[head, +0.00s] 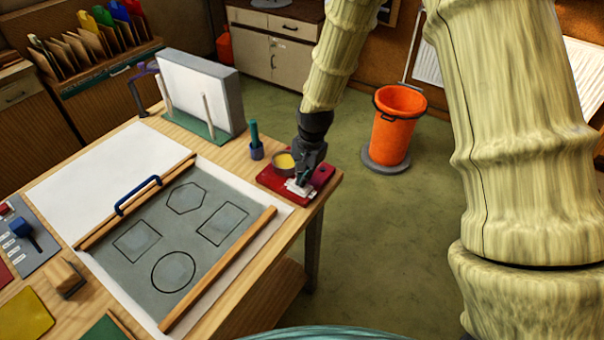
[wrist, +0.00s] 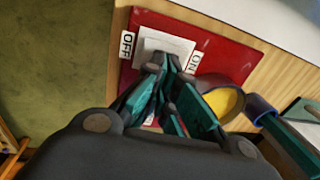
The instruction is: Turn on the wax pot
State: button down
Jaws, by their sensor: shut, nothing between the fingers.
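The wax pot (head: 284,162) is a small round pot of yellow wax on a red base (head: 268,181) at the table's right corner. In the wrist view the pot (wrist: 222,103) is right of my fingers. A white switch (wrist: 168,43) sits on the red base, with an OFF label (wrist: 127,45) on its left and an ON label (wrist: 195,62) on its right. My gripper (head: 303,180) is shut and empty, fingertips (wrist: 168,74) at the switch's lower edge. I cannot tell whether they touch it. The fingers hide part of the switch, and its position is unclear.
A dark green-handled tool in a blue holder (head: 256,151) stands beside the pot. The grey panel board (head: 180,240) with wooden strips (head: 220,270) lies to the left. An orange bin (head: 394,128) stands on the floor beyond the table, with open green floor around it.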

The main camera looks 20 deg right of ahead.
aim_at(309, 186)
jog(key=shift+s+d, duration=0.25)
jog(key=shift+r, duration=0.1)
jog(key=r+p, duration=0.2)
jog(key=r, duration=0.1)
jog(key=r+p, duration=0.1)
jog(key=shift+s+d+r+p, duration=0.15)
jog(key=shift+s+p, duration=0.15)
jog(key=shift+p, duration=0.1)
jog(key=shift+d+b, duration=0.1)
jog(key=shift+b, duration=0.4)
notch_tip(309, 186, up, 9)
jog(key=s+d+b, duration=0.1)
jog(key=b, duration=0.2)
jog(key=shift+s+r, duration=0.15)
jog(key=shift+s, duration=0.05)
